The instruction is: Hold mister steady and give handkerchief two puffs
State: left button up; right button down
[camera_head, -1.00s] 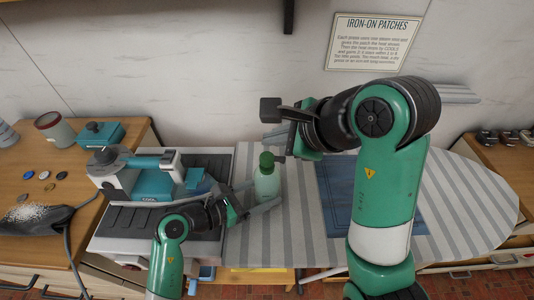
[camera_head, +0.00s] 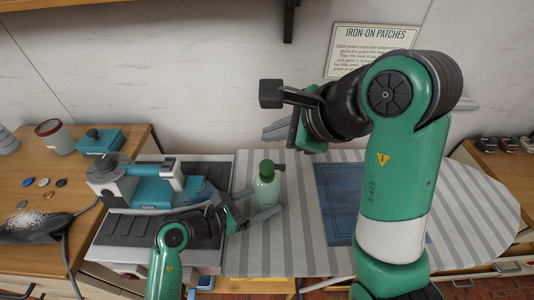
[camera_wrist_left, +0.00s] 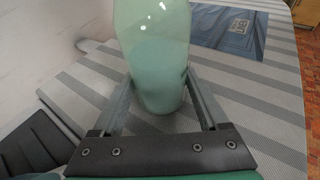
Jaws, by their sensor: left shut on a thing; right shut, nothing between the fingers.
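The mister (camera_head: 267,190) is a pale green, translucent bottle with a dark green head and a dark nozzle facing right. It stands upright on the striped ironing board. My left gripper (camera_head: 259,211) is shut around its body; in the left wrist view the bottle (camera_wrist_left: 155,60) sits between both fingers, its top out of frame. My right gripper (camera_head: 280,130) is shut and empty, above and behind the mister's head, apart from it. A flat blue cloth (camera_head: 336,195), likely the handkerchief, lies right of the mister, partly hidden by my right arm. It also shows in the left wrist view (camera_wrist_left: 215,30).
A teal and grey iron (camera_head: 150,187) rests on a dark ribbed stand left of the mister. A wooden counter (camera_head: 75,170) holds a teal box (camera_head: 101,143), a cup (camera_head: 55,137) and several buttons. The striped board (camera_head: 465,205) is clear at right.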

pick_arm(q)
jog(key=o, duration=0.9)
jog(key=shift+a, duration=0.1)
